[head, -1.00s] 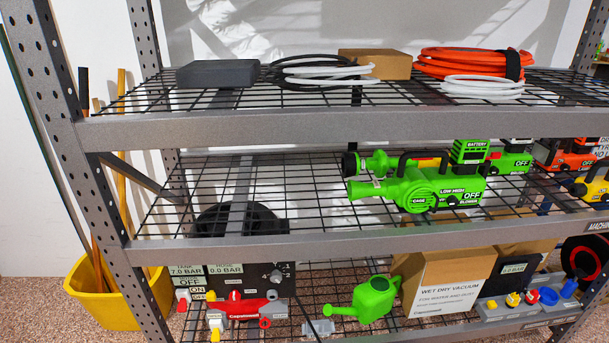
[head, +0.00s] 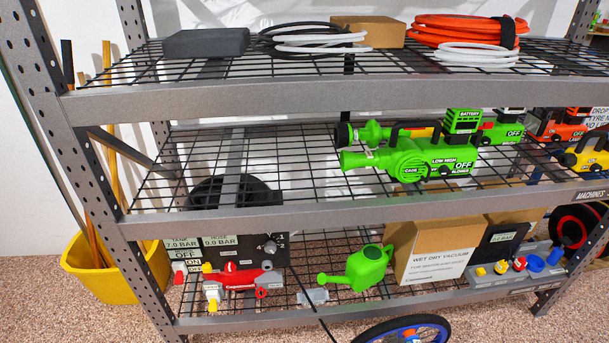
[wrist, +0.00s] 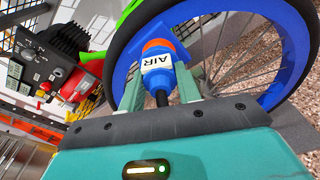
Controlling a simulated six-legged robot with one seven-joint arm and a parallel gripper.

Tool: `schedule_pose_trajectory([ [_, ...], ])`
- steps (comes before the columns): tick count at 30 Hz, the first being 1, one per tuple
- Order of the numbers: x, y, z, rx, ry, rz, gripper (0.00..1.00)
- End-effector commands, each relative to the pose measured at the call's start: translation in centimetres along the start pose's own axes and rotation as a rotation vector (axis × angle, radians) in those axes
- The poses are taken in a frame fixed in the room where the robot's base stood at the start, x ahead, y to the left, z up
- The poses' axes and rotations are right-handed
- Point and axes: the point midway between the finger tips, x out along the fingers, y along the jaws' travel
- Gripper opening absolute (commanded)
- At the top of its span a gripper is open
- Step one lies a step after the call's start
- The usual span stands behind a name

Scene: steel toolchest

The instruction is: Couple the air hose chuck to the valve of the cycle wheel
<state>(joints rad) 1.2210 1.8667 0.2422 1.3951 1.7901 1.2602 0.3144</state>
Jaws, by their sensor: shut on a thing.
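In the wrist view my gripper (wrist: 161,82) is shut on the air hose chuck (wrist: 157,63), a blue and white piece marked AIR with an orange band. A black hose end leaves it towards my palm. The cycle wheel (wrist: 122,58) has a black tyre, a blue rim and thin spokes. The chuck's far end overlaps the blue rim. The valve is hidden, so I cannot tell whether the chuck is on it. In the head view the top of the wheel (head: 376,331) shows at the bottom edge, but my gripper does not show.
A compressor panel (head: 245,250) reads tank 7.0 bar and hose 0.0 bar. A steel upright (head: 75,150) and yellow bucket (head: 130,275) are at left.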

Motion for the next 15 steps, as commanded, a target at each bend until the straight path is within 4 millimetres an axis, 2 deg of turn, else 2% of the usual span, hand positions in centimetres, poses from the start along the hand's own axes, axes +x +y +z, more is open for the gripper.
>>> schedule_pose_trajectory([
  [8, 0.09, -0.02, -0.05, 0.041, 0.002, 0.002, 0.00],
  [9, 0.09, -0.02, -0.05, 0.041, 0.002, 0.003, 0.41],
  [12, 0.11, 0.03, -0.03, 0.040, 0.001, 0.004, 0.59],
  [15, 0.09, 0.04, -0.03, 0.040, 0.000, 0.004, 0.59],
])
